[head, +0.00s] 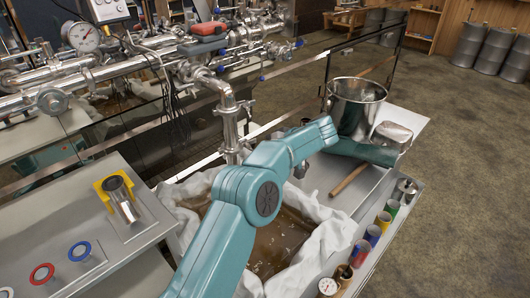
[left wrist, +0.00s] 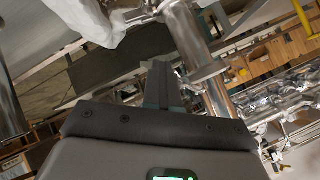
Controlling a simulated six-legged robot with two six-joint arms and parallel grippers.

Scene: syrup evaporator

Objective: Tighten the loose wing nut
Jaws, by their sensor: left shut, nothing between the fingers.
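The wing nut cannot be picked out for certain. A steel pipe (head: 229,125) drops from the pipework, with clamp-like fittings (head: 246,107) at its joint. In the left wrist view a shiny pipe (left wrist: 186,32) with a wide flange (left wrist: 208,73) stands just right of my left gripper (left wrist: 164,75). The gripper's fingers are together and empty, apparently apart from the pipe. A teal arm of mine crosses the middle of the head view; no gripper fingers can be made out there. My right gripper is not seen.
A white-cloth-lined basin (head: 337,232) of brown liquid lies below the pipe. A steel bucket (head: 356,108) stands to the right, beside a wooden-handled tool (head: 348,180) and several coloured jars (head: 383,221). Rings and a yellow holder (head: 104,195) occupy the left bench. A gauge (head: 83,37) sits upper left.

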